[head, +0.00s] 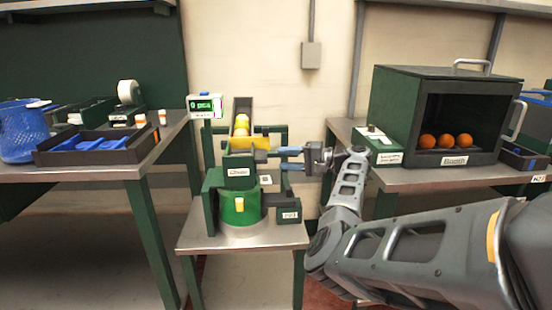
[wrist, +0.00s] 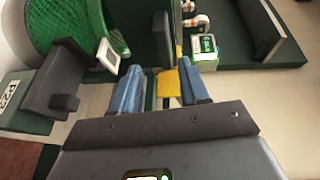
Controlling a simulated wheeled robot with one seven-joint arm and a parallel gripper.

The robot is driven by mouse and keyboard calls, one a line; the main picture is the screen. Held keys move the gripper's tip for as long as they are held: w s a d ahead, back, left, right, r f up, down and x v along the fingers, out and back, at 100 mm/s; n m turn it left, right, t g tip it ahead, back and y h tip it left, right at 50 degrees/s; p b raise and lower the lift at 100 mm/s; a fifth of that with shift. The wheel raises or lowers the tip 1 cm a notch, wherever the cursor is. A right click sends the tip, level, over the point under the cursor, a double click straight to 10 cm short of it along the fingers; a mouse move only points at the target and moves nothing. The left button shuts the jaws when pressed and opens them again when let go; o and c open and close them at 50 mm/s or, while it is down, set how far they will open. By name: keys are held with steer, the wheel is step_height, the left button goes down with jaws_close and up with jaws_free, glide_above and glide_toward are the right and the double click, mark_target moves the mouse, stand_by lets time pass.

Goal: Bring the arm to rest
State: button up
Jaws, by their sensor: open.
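My arm reaches in from the right of the head view. My gripper (head: 291,159) is at the right side of the green sorting machine (head: 239,207) on the small middle table. Its two blue fingers stand apart in the wrist view (wrist: 166,88), with nothing held between them. A yellow part (wrist: 168,82) of the machine shows beyond the gap between the fingers. Whether the fingers touch the machine I cannot tell.
A green box (head: 441,112) with several oranges stands on the right table. The left table holds a blue basket (head: 22,131) and a dark tray (head: 97,147). Narrow gaps separate the tables.

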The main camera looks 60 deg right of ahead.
steer(key=shift+s+d, duration=0.1)
steer(key=shift+s, duration=0.4)
steer(key=s+a+f+g+h+p, duration=0.1)
steer(key=s+a+f+g+h, duration=0.2)
steer(key=f, duration=0.4)
steer(key=s+a+f+n+g+h+p, duration=0.1)
steer(key=s+a+f, duration=0.2)
steer(key=s+f, duration=0.3)
steer(key=s+a+f+g+h+p, duration=0.1)
steer(key=s+a+f+g+h, duration=0.2)
steer(key=f, duration=0.5)
steer(key=s+a+f+n+h, duration=0.1)
steer(key=s+a+n, duration=0.2)
steer(key=s+a, duration=0.3)
steer(key=s+a+r+n+t+p, duration=0.1)
steer(key=s+a+r+n+p, duration=0.2)
steer(key=s+a, duration=0.45)
steer(key=s+a+r+n+t, duration=0.25)
steer(key=s+a+r, duration=0.2)
steer(key=a, duration=0.55)
steer(key=s+a+r+n+t+y+p, duration=0.1)
steer(key=s+a+r+n+y, duration=0.1)
steer(key=s+a+r, duration=0.2)
steer(key=s+a+r+n+t+y+p, duration=0.1)
steer(key=s+a+r+n, duration=0.2)
steer(key=a+r, duration=0.6)
step_height(320, 180, up, 4)
steer(key=shift+s+a+r+y, duration=0.1)
steer(key=shift+s+a+y, duration=0.3)
steer(key=shift+s, duration=0.7)
